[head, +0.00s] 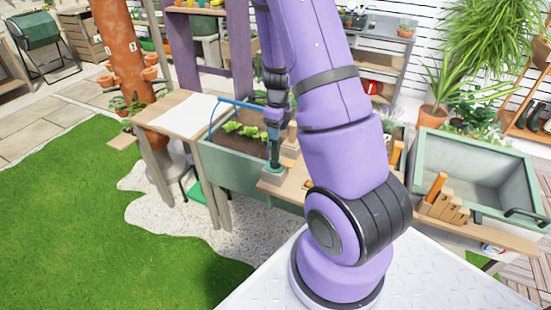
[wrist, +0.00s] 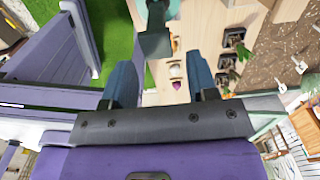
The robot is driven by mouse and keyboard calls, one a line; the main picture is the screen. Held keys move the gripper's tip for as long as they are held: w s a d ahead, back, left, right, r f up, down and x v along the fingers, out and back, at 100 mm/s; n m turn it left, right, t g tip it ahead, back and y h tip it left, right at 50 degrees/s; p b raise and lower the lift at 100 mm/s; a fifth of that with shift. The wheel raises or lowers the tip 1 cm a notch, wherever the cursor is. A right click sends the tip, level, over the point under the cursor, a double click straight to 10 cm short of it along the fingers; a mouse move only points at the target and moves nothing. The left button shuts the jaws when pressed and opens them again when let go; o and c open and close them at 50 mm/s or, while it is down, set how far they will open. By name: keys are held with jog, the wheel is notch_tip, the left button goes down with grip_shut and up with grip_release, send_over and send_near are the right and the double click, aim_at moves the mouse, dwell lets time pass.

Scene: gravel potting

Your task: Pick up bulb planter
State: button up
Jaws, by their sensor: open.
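My gripper (head: 274,152) points down over the wooden ledge at the front of the planting box. In the wrist view its two blue fingers (wrist: 161,62) are apart, with nothing gripped between them. A grey-green object with a teal part (wrist: 155,43) stands just beyond the fingertips, near the ledge's edge. It may be the bulb planter, but I cannot tell for certain. In the head view a grey-green piece (head: 274,173) shows right below the fingers on the ledge. My arm hides part of the ledge there.
The green planting box (head: 222,165) holds soil and leafy seedlings. Small potted seedlings (wrist: 235,40) and a small purple item (wrist: 178,86) lie along the ledge. A wooden rack (head: 443,206) and a green basin (head: 478,165) stand at the right. Lawn (head: 100,230) lies left.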

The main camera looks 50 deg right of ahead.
aim_at(276, 146)
jog(key=shift+w+a+f, duration=0.1)
jog(key=shift+a+f, duration=0.05)
jog(key=shift+f, duration=3.6)
jog(key=shift+c, duration=0.4)
jog(key=c, duration=0.7)
